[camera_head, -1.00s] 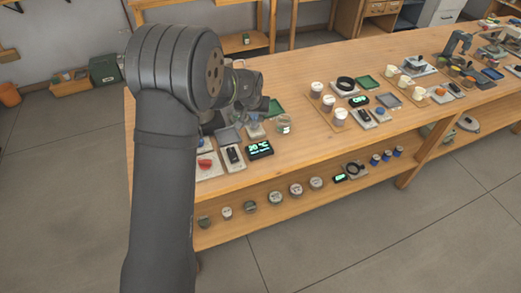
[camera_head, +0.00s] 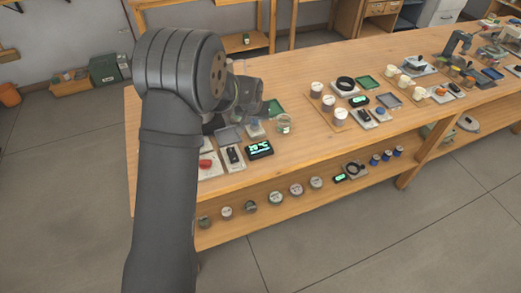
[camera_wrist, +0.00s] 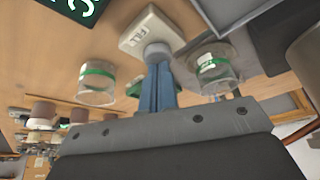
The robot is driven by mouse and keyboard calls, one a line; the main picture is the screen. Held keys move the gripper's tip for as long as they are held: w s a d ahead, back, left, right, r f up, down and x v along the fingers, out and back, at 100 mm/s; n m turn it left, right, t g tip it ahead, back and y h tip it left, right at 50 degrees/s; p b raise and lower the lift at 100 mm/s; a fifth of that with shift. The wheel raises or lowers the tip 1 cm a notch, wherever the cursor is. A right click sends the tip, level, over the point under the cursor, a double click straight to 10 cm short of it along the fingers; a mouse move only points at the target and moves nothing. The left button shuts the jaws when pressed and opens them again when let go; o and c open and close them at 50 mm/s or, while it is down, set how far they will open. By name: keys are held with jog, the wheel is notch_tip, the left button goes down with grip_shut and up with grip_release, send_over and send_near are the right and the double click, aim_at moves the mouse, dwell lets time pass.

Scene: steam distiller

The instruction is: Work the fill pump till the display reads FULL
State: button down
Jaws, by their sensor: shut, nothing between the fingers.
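The fill pump is a pale block marked FILL (camera_wrist: 150,30) with a round grey-white knob (camera_wrist: 157,52) in the wrist view. My gripper (camera_wrist: 158,68) is shut and empty. Its two blue fingers lie side by side, with their tips at the knob; I cannot tell whether they press it. In the head view the pump (camera_head: 256,130) is small and partly behind my wrist, and my fingertips are hidden. The black display (camera_head: 259,149) shows green text, too small to read. Only a corner of it (camera_wrist: 82,8) shows in the wrist view, with a letter C.
Clear jars with green bands stand on both sides of the pump in the wrist view, one left (camera_wrist: 97,86) and one right (camera_wrist: 214,70). A grey tray (camera_head: 228,136) and a black switch on a pale plate (camera_head: 234,156) are close by. Bare tabletop lies right of the display.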

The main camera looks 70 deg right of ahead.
jog(key=shift+f, duration=0.25)
jog(key=shift+r, duration=2.3)
notch_tip(320, 180, up, 4)
jog(key=shift+f, duration=3)
jog(key=shift+f, duration=0.15)
